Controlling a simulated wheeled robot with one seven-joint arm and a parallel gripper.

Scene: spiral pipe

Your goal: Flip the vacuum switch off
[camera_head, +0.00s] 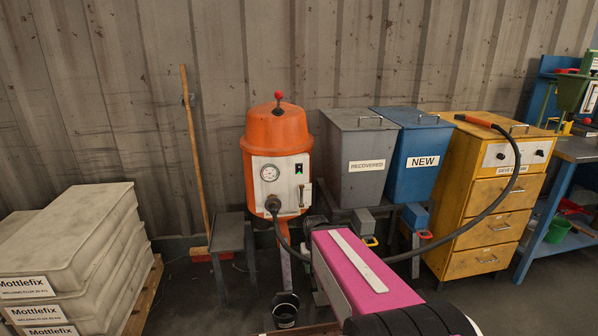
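The orange vacuum (277,131) stands against the wall near the middle of the head view. Its pale front panel (284,179) carries a round gauge (270,173). To the right of the gauge is a small dark switch (299,169) with a green part showing. It is too small to tell the switch's position with certainty. A metal lever or handle sits lower on the panel. A red ball knob tops the lid. No gripper fingers show. A magenta block with a white strip and a black ribbed part fill the lower middle, in front of and below the vacuum.
A black hose (467,228) runs from the vacuum's front to the yellow cabinet (490,208). Grey RECOVERED (359,183) and blue NEW (415,180) bins stand right of the vacuum. Stacked Mottlefix sacks (75,250), a broom (194,150) and a grey stool (231,237) are left.

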